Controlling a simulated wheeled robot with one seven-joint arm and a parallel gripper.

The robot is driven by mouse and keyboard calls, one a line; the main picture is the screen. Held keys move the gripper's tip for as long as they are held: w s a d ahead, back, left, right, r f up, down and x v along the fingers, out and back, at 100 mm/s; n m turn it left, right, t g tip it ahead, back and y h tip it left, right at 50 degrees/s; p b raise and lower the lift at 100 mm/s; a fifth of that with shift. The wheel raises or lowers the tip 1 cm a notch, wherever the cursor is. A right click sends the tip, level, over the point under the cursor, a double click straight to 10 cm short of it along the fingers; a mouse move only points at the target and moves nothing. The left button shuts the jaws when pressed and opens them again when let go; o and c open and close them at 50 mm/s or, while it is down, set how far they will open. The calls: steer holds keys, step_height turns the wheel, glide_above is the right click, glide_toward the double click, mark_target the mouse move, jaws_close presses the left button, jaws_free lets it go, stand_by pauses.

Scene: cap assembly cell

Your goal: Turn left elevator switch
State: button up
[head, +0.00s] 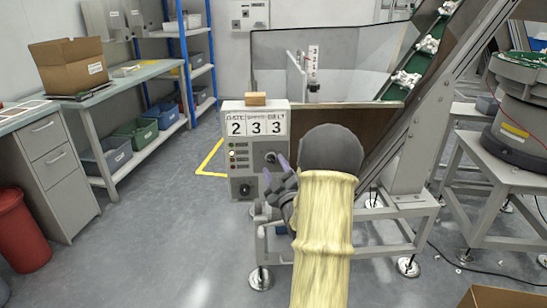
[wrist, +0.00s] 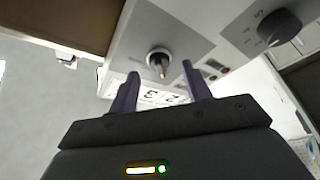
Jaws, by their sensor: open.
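A grey control box (head: 240,150) stands in front of me with the digits 2 3 3 on its upper panel. A small rotary switch (head: 271,157) is on its right half, and it also shows in the wrist view (wrist: 159,60) as a dark ring with a pointed middle. A larger black dial (head: 245,189) sits lower left, also in the wrist view (wrist: 278,27). My gripper (head: 276,170) is open and empty in front of the small switch. In the wrist view its fingertips (wrist: 160,69) are apart on either side of the switch; contact cannot be told. The switch labels are unreadable.
A tan block (head: 256,99) lies on top of the box. A sloped green conveyor (head: 408,78) rises to the right, with a grey metal frame (head: 410,160) beside my arm. A workbench (head: 150,72) with shelves stands left.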

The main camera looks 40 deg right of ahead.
steer(key=shift+x, duration=0.95)
steer(key=c, duration=1)
